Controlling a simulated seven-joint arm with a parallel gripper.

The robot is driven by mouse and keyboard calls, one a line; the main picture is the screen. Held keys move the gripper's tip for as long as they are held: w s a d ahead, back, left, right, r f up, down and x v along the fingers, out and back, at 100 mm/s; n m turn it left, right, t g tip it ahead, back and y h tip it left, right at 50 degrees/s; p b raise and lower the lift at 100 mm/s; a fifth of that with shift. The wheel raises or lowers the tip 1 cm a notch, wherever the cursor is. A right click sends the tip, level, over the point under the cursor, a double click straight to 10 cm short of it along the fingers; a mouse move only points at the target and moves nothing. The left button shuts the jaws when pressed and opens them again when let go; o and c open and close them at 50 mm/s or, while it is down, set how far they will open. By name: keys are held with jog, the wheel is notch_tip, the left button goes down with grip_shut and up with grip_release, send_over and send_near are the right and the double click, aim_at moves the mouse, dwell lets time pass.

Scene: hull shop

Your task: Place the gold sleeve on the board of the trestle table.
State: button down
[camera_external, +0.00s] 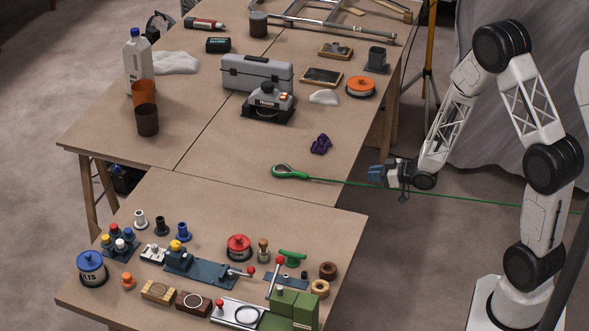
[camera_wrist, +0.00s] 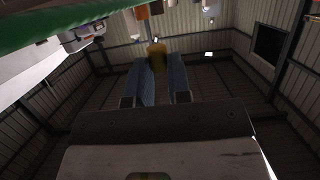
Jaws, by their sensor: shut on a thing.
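My gripper (camera_external: 374,173) is just off the right edge of the tables, pointing left, beside a taut green line. In the wrist view my gripper (camera_wrist: 162,62) has its two blue fingers closed around the gold sleeve (camera_wrist: 157,56), which sits between their tips. The sleeve cannot be made out in the external view. The wooden board of the larger trestle table (camera_external: 235,160) lies left of my gripper. A second wooden tabletop (camera_external: 150,205) in front bears coloured fixtures.
A green-handled tool (camera_external: 289,172) lies near the board's front right, with the green line (camera_external: 330,181) running right from it. A purple lump (camera_external: 320,144), grey toolbox (camera_external: 257,74) and black-and-grey device (camera_external: 268,103) stand behind. Bare board lies around the green tool.

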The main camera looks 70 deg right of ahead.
jog(key=shift+w, duration=0.1)
jog(key=shift+m+h, duration=0.4)
jog(key=shift+h, duration=0.1)
jog(key=w, duration=0.4)
jog(key=w+r, duration=0.1)
jog(key=w, duration=0.9)
jog(key=shift+w+d+r, duration=0.1)
jog(key=shift+d+r, duration=0.05)
jog(key=shift+r, duration=0.2)
jog(key=w+a+r, duration=0.1)
jog(key=w+a, duration=0.7)
jog(key=w, duration=0.4)
jog(key=w+a, duration=0.8)
jog(key=w, duration=0.4)
jog(key=w+a, duration=0.4)
jog(key=a, duration=0.4)
jog(key=w+a+y, duration=0.1)
jog(key=w+a, duration=0.4)
jog(key=a, duration=0.3)
jog(key=shift+w+a+n, duration=0.15)
jog(key=shift+w+n, duration=0.1)
jog(key=shift+n, duration=0.15)
